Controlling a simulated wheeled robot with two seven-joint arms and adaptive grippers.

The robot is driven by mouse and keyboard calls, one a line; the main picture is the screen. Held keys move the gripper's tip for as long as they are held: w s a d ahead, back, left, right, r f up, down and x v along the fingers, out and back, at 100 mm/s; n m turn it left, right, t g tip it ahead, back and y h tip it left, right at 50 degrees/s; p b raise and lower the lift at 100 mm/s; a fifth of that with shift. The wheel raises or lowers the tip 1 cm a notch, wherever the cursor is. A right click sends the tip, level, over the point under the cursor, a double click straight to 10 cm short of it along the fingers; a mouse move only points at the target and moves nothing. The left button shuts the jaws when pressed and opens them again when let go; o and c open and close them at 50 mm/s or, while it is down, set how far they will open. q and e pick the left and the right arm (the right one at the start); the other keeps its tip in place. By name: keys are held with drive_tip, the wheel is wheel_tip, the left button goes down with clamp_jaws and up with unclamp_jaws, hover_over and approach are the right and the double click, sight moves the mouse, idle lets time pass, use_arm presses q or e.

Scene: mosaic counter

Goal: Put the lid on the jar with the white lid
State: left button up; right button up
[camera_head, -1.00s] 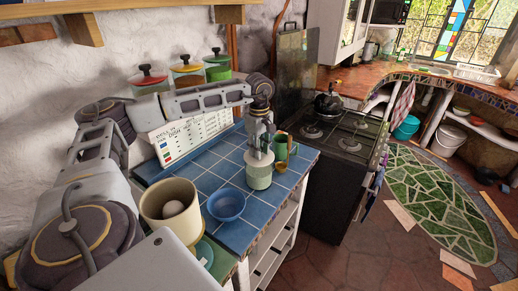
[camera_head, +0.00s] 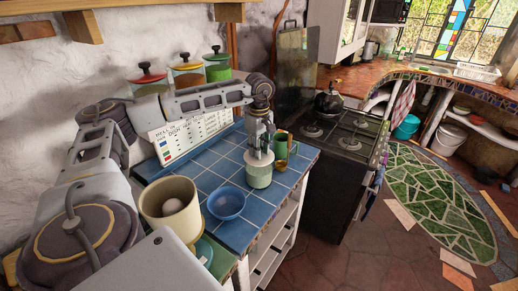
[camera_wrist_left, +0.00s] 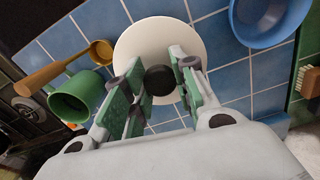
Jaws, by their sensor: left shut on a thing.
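The pale green jar (camera_head: 259,177) stands upright on the blue tiled counter. The white lid (camera_wrist_left: 135,42) is a round disc with a black knob (camera_wrist_left: 159,80). In the head view it shows as a pale rim (camera_head: 259,161) at the jar's mouth. My left gripper (camera_head: 260,151) points down over the jar, and in the wrist view its fingers (camera_wrist_left: 160,88) are closed around the knob. The lid hides the jar in the wrist view. I cannot tell whether the lid is fully seated or slightly above the rim. My right gripper is not in view.
A green mug (camera_head: 281,146) and a brass-coloured ladle (camera_wrist_left: 62,70) are close beside the jar. A blue bowl (camera_head: 226,204) and a cream pot (camera_head: 155,207) stand toward the front. Canisters (camera_head: 188,78) line the wall. Tiles left of the jar are clear.

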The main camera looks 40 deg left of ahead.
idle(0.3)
use_arm(q)
drive_tip(key=o, duration=1.1)
drive_tip(key=o, duration=0.5)
drive_tip(key=shift+r+p, duration=2.2)
drive_tip(key=shift+r, duration=1.3)
